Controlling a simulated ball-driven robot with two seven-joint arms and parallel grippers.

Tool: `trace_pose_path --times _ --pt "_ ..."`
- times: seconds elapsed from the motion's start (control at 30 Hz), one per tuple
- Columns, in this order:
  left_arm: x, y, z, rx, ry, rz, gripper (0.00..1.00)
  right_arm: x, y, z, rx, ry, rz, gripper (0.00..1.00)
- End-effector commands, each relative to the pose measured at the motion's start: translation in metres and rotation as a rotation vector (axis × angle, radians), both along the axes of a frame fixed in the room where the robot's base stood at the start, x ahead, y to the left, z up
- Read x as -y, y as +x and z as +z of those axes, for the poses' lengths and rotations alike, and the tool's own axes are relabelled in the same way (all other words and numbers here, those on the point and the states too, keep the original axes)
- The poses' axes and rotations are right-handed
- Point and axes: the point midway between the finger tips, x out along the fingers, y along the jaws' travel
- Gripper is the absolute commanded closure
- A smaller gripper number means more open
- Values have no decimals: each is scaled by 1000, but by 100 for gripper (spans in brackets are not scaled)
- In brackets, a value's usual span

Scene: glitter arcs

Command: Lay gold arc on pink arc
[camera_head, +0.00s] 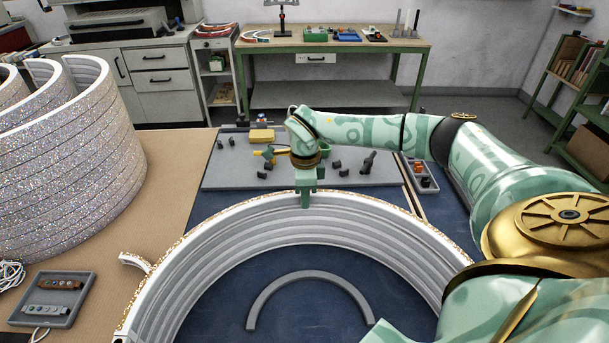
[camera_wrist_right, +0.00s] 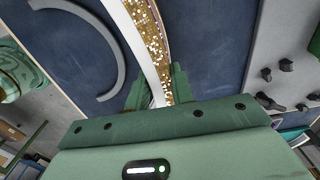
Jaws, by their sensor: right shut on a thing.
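A tall white-walled arc with ridged inner layers curves across the dark blue mat in the head view. Its top layer is the gold arc (camera_head: 230,212), with gold glitter along its outer rim. My right gripper (camera_head: 306,200) is shut on the gold arc at its far middle. The right wrist view shows the gold glitter face of the gold arc (camera_wrist_right: 152,45) running between the green fingers (camera_wrist_right: 160,95). I cannot make out a pink arc for sure; outer faces of the lower layers are hidden. My left gripper is not in view.
Silver glitter arcs (camera_head: 60,170) stand stacked at the left. A thin grey half ring (camera_head: 310,277) lies on the mat inside the curve. A grey board (camera_head: 225,175) with small dark parts lies behind. A grey tray (camera_head: 55,298) is at lower left.

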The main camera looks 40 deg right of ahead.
Motion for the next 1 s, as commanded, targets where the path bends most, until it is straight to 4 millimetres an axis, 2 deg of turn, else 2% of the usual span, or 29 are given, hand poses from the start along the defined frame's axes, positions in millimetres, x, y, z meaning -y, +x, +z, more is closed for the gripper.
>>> trace_pose_path --times 0.07,0.37,0.4,0.47,0.5,0.8,0.87,1.0 --pt "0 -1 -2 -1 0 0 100 0 1 -7 1 2 -1 100" --pt "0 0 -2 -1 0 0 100 0 1 -8 2 1 -1 100" --pt "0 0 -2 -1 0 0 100 0 1 -9 1 0 0 74" --pt "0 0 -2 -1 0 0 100 0 1 -9 1 0 0 57" --pt "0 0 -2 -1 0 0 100 0 1 -9 1 0 0 55" --pt "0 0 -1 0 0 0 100 0 1 -5 3 0 0 55" --pt "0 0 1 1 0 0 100 0 1 1 4 0 0 55" --pt "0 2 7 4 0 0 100 1 2 30 7 -1 0 55"
